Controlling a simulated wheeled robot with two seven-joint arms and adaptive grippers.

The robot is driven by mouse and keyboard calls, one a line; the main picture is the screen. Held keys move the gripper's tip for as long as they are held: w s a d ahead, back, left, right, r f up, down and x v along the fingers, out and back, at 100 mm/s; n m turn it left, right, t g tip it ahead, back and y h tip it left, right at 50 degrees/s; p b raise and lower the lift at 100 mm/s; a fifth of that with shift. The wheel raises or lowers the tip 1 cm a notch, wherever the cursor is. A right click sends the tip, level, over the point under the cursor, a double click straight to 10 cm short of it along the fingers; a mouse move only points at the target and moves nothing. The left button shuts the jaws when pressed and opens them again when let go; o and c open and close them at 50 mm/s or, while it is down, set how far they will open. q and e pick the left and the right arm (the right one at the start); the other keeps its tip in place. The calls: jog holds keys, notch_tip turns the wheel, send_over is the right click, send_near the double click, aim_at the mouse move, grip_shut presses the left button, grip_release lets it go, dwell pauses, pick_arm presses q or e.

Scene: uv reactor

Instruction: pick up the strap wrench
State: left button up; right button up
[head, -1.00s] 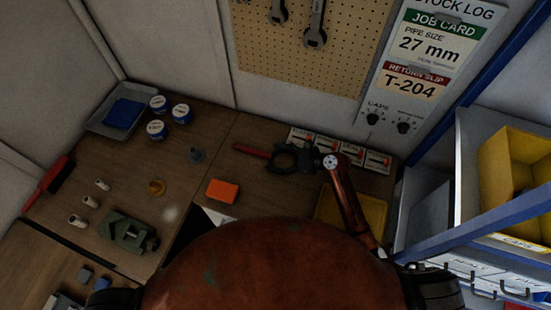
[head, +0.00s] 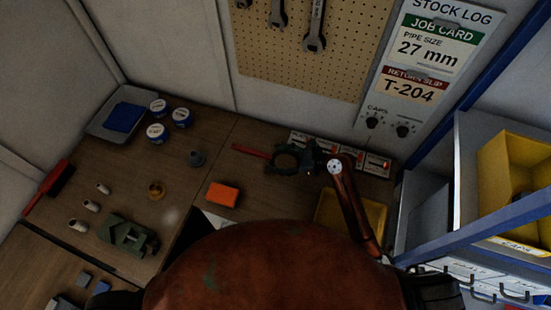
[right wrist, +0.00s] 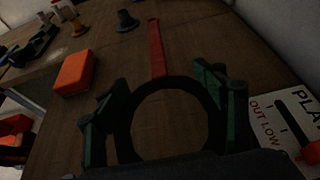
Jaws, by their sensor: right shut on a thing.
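The strap wrench lies on the wooden bench, with a red handle (head: 252,151) pointing left in the head view and a dark round loop (head: 287,161). In the right wrist view its red handle (right wrist: 156,48) points away from me and the black loop (right wrist: 122,128) is between my green fingers. My right gripper (head: 292,158) is shut on the loop, a finger at each side in the right wrist view (right wrist: 157,95). The wrench appears low over or on the bench; I cannot tell if it touches. My left gripper is out of view.
An orange block (head: 223,195) lies left of the wrench. Several printed cards (head: 377,165) lie behind my gripper, and a yellow tray (head: 328,208) sits in front. A green vise-like tool (head: 127,236) stands left. A blue-framed rack (head: 480,215) is at right.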

jog(key=s+r, duration=0.2)
jog(key=s+d+r, duration=0.1)
jog(key=r, duration=0.1)
jog(key=shift+s+r, duration=0.4)
jog(key=s+d+r, duration=0.2)
jog(key=s+r, duration=0.1)
jog(key=s, duration=0.5)
jog(key=shift+s+r+p, duration=0.15)
jog(key=shift+r+p, duration=0.05)
jog(key=shift+p, duration=0.2)
